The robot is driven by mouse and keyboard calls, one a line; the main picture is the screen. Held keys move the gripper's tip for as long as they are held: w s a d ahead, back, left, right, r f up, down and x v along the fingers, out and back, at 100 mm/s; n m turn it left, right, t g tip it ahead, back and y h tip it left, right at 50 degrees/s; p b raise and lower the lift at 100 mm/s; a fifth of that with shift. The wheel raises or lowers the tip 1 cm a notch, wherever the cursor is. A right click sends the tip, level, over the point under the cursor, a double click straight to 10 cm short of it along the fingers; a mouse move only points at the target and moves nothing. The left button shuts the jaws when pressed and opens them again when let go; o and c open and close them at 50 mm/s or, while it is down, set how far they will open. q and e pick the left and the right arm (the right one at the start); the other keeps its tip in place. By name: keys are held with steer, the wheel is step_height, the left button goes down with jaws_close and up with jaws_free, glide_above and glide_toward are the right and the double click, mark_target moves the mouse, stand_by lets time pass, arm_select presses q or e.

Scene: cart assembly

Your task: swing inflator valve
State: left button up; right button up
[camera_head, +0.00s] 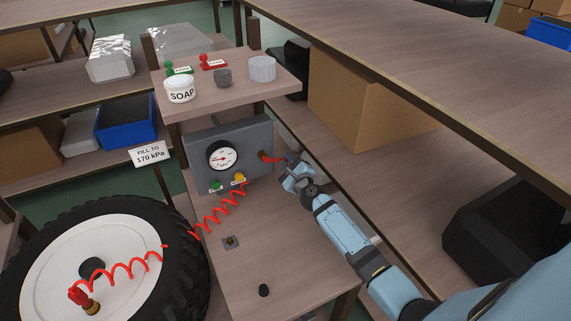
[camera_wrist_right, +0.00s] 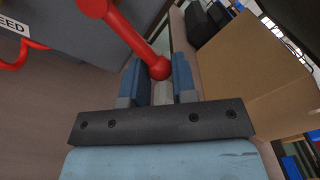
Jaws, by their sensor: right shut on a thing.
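The inflator is a grey box (camera_head: 250,152) with a round pressure gauge (camera_head: 222,155) on its front. A red valve lever (camera_head: 272,159) sticks out at its right side. In the right wrist view the lever (camera_wrist_right: 132,35) ends in a red ball between my fingers. My right gripper (camera_head: 290,163) is shut on this ball end, and its fingers (camera_wrist_right: 158,80) stand on either side of it. A red coiled hose (camera_head: 220,212) runs from the box toward the wheel (camera_head: 45,255). My left gripper is not in view.
A sign (camera_head: 150,155) reads "FILL TO 170 kPa". A shelf (camera_head: 225,95) above the box holds soap, stamps and cups. A cardboard box (camera_head: 360,110) stands on the right shelf. A small black knob (camera_head: 263,290) is on the bench.

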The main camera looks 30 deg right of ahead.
steer(key=shift+r, duration=0.2)
steer(key=shift+o, duration=0.5)
steer(key=shift+d+r+p, duration=0.15)
steer(key=shift+r+p, duration=0.35)
steer(key=shift+r, duration=0.05)
steer(key=shift+d+r+p, duration=0.15)
steer(key=shift+r+p, duration=0.35)
steer(key=o, duration=0.8)
steer(key=shift+a, duration=0.2)
steer(key=shift+f, duration=0.1)
steer(key=shift+d, duration=0.1)
